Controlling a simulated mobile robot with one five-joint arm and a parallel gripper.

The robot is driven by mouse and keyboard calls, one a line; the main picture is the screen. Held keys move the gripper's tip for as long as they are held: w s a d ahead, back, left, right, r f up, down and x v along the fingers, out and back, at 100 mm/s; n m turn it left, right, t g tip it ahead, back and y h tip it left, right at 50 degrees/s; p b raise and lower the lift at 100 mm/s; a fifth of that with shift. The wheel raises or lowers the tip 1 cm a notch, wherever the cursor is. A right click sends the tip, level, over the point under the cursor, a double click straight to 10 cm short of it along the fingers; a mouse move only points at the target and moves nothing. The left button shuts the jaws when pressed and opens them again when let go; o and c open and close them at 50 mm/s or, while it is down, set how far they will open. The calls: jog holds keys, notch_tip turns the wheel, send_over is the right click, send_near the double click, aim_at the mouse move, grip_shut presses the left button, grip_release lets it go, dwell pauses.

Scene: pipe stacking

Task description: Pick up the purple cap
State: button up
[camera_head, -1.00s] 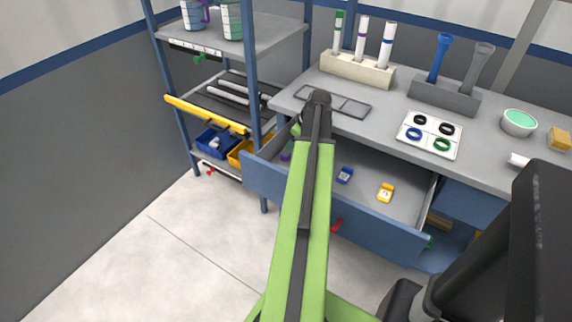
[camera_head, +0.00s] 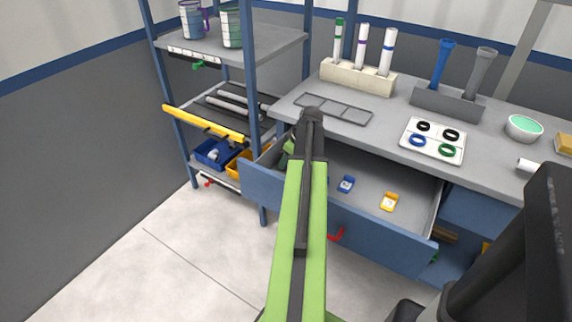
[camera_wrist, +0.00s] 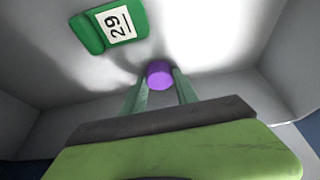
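The purple cap (camera_wrist: 160,75) shows in the wrist view as a small round piece on the drawer floor. It is between the tips of my gripper's two green fingers (camera_wrist: 160,71), with a thin gap at each side. My gripper is open, and I cannot tell how far the tips are above the floor. In the head view, the gripper (camera_head: 289,147) is at the left part of the open drawer (camera_head: 335,220), mostly hidden by my arm. The cap is hidden there.
A green tag block marked 29 (camera_wrist: 108,26) lies close to the cap. Drawer walls close in around the gripper. The worktop (camera_head: 385,125) overhangs the back.

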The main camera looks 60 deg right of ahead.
grip_shut()
jog(key=shift+r+p, duration=0.3)
jog(key=shift+p, duration=0.05)
jog(key=p+v, duration=0.4)
jog(key=shift+w+r+p, duration=0.3)
jog(key=shift+r+p, duration=0.05)
jog(key=shift+r, duration=0.15)
jog(key=s+r+p, duration=0.5)
jog(key=s, duration=0.5)
jog(key=shift+s+a+r+p, duration=0.3)
jog(key=shift+a+r+p, duration=0.05)
jog(key=shift+a, duration=0.1)
notch_tip(320, 180, up, 9)
jog(key=p, duration=0.9)
